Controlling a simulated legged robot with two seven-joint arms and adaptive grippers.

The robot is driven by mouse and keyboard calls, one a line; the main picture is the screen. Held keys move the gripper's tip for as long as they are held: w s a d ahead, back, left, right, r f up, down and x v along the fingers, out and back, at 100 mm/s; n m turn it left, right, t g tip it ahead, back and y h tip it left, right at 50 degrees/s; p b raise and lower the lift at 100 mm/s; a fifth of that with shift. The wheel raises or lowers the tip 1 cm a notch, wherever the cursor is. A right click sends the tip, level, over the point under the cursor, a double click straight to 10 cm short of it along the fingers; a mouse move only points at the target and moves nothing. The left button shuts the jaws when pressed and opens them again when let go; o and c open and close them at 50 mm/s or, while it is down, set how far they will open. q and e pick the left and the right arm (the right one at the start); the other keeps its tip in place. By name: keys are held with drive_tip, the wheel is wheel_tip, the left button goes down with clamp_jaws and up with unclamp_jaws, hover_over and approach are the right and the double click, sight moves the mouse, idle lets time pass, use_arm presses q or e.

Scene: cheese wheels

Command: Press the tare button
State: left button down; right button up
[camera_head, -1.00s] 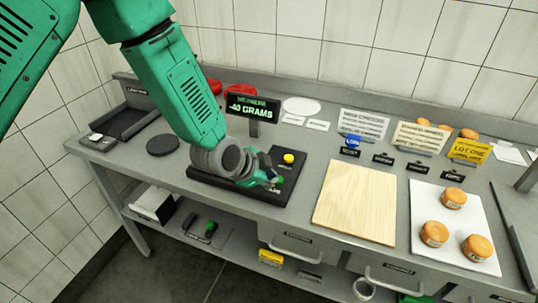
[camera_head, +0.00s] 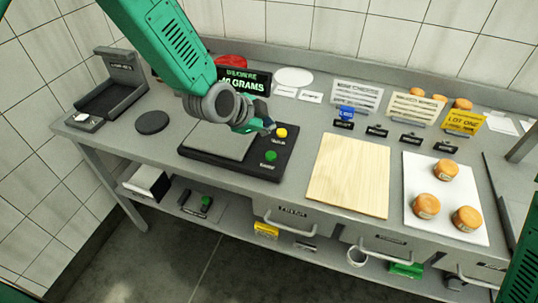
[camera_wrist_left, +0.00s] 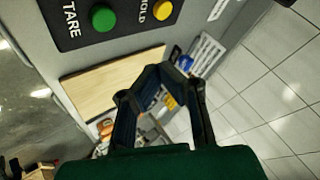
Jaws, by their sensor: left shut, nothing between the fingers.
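The scale (camera_head: 240,168) is a dark platform with a grey plate on the bench. Its green tare button (camera_head: 271,155) sits on the right part, and its label reads TARE in the left wrist view (camera_wrist_left: 103,18). The yellow hold button (camera_head: 281,132) is just behind it; it also shows in the left wrist view (camera_wrist_left: 162,10). My left gripper (camera_head: 268,127) is shut and empty, above the scale beside the yellow button and behind the green one. Its closed fingers also show in the left wrist view (camera_wrist_left: 160,75). My right gripper is out of view.
A display (camera_head: 243,80) reading in grams stands behind the scale, partly hidden by my left arm. A wooden board (camera_head: 348,175) lies to the right, then a white tray (camera_head: 445,220) with orange cheese wheels. A dark disc (camera_head: 152,122) lies left of the scale.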

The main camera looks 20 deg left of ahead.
sight(270, 154)
use_arm(q)
drive_tip(key=f+b, duration=0.1)
drive_tip(key=f, duration=0.1)
drive_tip(key=f+b, duration=0.2)
drive_tip(key=d+f+b, duration=0.1)
drive_tip(key=f+b, duration=0.1)
drive_tip(key=f, duration=0.1)
drive_tip(key=shift+d, duration=0.1)
drive_tip(key=shift+a+f, duration=0.2)
drive_tip(key=shift+f, duration=0.15)
drive_tip(key=shift+a, duration=0.25)
drive_tip(key=shift+d, duration=0.35)
drive_tip(key=shift+a, duration=0.25)
drive_tip(key=shift+d+f, duration=0.1)
drive_tip(key=shift+d+f+b, duration=0.1)
drive_tip(key=shift+f+b, duration=0.15)
drive_tip(key=shift+b, duration=0.05)
